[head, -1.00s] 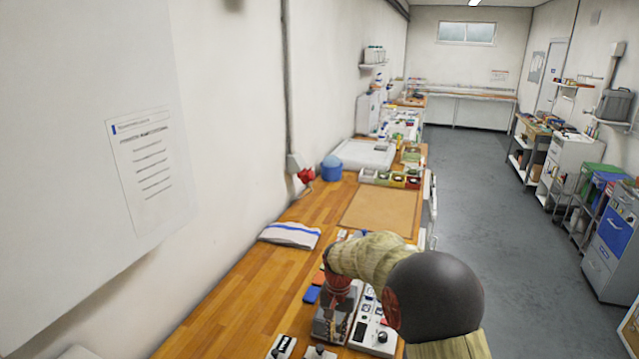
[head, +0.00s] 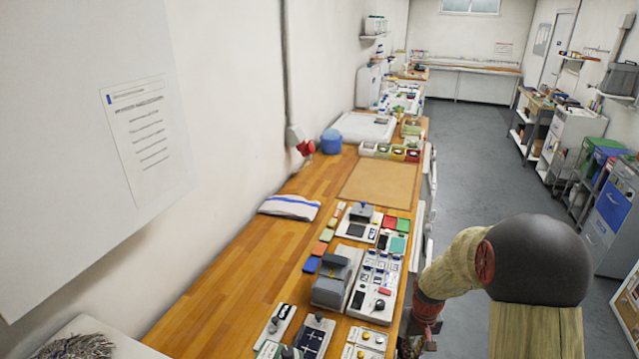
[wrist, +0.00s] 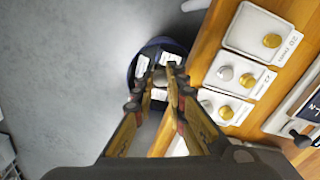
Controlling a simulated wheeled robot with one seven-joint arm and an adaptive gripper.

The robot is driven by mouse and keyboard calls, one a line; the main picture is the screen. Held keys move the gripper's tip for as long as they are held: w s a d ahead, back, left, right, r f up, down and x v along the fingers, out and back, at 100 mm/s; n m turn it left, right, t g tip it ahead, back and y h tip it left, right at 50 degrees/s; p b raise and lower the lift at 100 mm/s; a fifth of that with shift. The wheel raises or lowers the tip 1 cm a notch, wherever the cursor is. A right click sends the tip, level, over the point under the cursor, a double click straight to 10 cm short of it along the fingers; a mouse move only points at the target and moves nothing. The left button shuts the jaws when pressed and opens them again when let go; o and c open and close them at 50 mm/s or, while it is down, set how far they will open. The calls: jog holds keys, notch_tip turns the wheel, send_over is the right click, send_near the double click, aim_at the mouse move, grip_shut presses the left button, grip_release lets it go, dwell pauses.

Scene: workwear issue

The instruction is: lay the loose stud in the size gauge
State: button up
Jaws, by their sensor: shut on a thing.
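My gripper (wrist: 164,77) is beyond the bench's right edge, over the floor side, pointing down. In the head view it shows low at the right (head: 428,335). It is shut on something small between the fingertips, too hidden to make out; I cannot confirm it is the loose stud. White plates with gold and silver studs (wrist: 238,79) lie on the bench edge right of the gripper; one is marked 20 mm. They also show in the head view (head: 370,338). I cannot tell which piece is the size gauge.
A dark blue round container (wrist: 134,70) with white-labelled things inside is below the fingertips, beside the bench. A grey machine (head: 335,277) and a white control panel (head: 372,285) stand on the bench (head: 225,315). Bare wood lies to their left.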

notch_tip(320, 180, down, 6)
jog(key=b, duration=0.5)
jog(key=shift+f, duration=0.15)
jog(key=shift+a, duration=0.1)
